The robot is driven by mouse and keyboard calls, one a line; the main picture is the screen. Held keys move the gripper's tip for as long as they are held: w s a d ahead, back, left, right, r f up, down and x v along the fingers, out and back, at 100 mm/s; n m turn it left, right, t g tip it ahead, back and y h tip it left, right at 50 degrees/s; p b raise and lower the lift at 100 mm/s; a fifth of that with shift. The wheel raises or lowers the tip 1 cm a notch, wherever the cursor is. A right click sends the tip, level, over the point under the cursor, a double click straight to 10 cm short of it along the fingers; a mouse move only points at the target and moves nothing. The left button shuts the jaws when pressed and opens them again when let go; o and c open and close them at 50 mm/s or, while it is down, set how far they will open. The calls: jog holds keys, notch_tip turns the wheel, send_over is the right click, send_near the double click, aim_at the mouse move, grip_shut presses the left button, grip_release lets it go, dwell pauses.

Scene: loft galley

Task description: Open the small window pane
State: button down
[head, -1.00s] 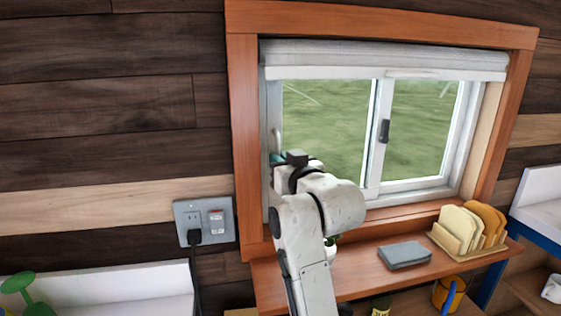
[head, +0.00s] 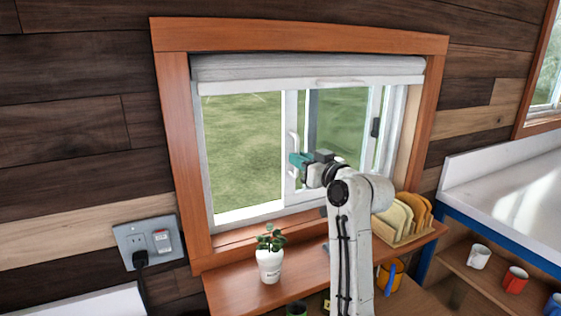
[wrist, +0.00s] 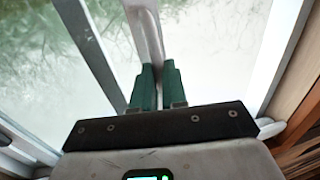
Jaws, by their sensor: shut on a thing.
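The small sliding window pane (head: 340,125) stands toward the right of the wood-framed window, overlapping the right-hand part. The left part of the opening is clear, with grass outside. A white vertical handle (head: 293,150) is on the pane's left edge. My gripper (head: 296,160) is at this handle, its teal fingers closed around the lower part. In the wrist view, the green fingers (wrist: 158,82) are shut on the pale handle bar (wrist: 146,35), which runs up between them. My arm hides part of the sill and the pane's lower right.
A shelf (head: 310,275) below the window holds a potted plant (head: 269,262) and a rack with yellow and orange plates (head: 402,218). A power outlet (head: 147,241) with a plugged cord is on the wall at left. A white counter (head: 515,195) is at right.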

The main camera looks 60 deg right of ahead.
jog(key=shift+s+d, duration=0.35)
jog(key=shift+d, duration=0.15)
jog(key=c, duration=1.2)
grip_release()
jog(key=b+v, duration=0.2)
jog(key=v, duration=0.8)
jog(key=shift+s+a, duration=0.15)
jog(key=shift+s, duration=0.2)
